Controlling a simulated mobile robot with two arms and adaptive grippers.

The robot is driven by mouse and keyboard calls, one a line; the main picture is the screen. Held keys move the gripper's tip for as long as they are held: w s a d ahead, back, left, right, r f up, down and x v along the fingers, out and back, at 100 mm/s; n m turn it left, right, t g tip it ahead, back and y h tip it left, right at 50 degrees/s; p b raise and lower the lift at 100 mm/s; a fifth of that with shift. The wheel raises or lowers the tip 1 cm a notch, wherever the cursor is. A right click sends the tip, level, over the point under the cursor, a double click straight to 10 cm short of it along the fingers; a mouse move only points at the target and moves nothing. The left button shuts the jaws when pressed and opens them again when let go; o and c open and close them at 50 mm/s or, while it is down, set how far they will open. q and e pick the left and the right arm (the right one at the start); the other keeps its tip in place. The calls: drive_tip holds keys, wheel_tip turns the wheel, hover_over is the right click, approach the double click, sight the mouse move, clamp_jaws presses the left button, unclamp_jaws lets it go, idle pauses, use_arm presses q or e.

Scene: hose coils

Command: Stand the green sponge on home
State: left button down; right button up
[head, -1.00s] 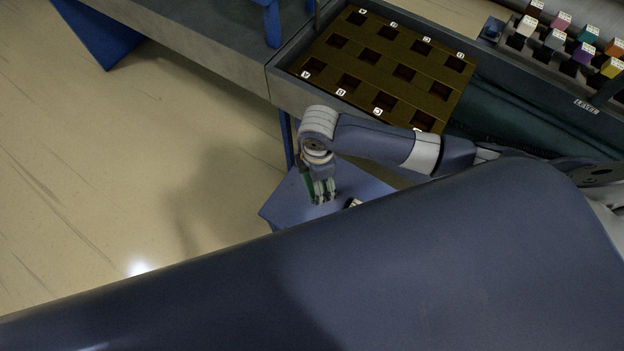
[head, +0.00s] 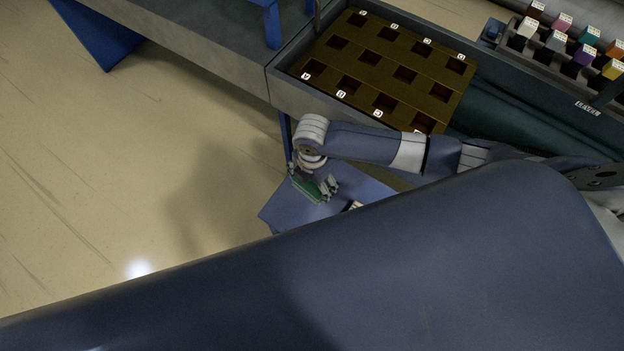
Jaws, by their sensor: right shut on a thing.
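My right gripper (head: 316,188) is at the end of the arm that comes in from the right. It is shut on the green sponge (head: 308,189), a thin green piece showing between its fingers. It is over the small blue stand (head: 285,208); I cannot tell whether the sponge touches the surface. A small white label (head: 354,206) with dark marks lies on the stand to the right of the gripper. It is partly cut off by my own body, and I cannot read it. My left gripper is not in view.
A brown tray (head: 387,62) with several square holes and letter labels sits in a grey bench behind my right arm. Several coloured labelled blocks (head: 583,57) stand in a rack at the upper right. The floor (head: 100,190) at the left is clear.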

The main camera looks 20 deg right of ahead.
drive_tip(key=shift+f+b, duration=1.95)
drive_tip(key=shift+f, duration=1)
drive_tip(key=shift+r, duration=0.1)
drive_tip(key=shift+p, duration=0.35)
drive_tip(key=shift+p, duration=0.3)
drive_tip(key=shift+f+b, duration=0.45)
drive_tip(key=shift+f, duration=0.2)
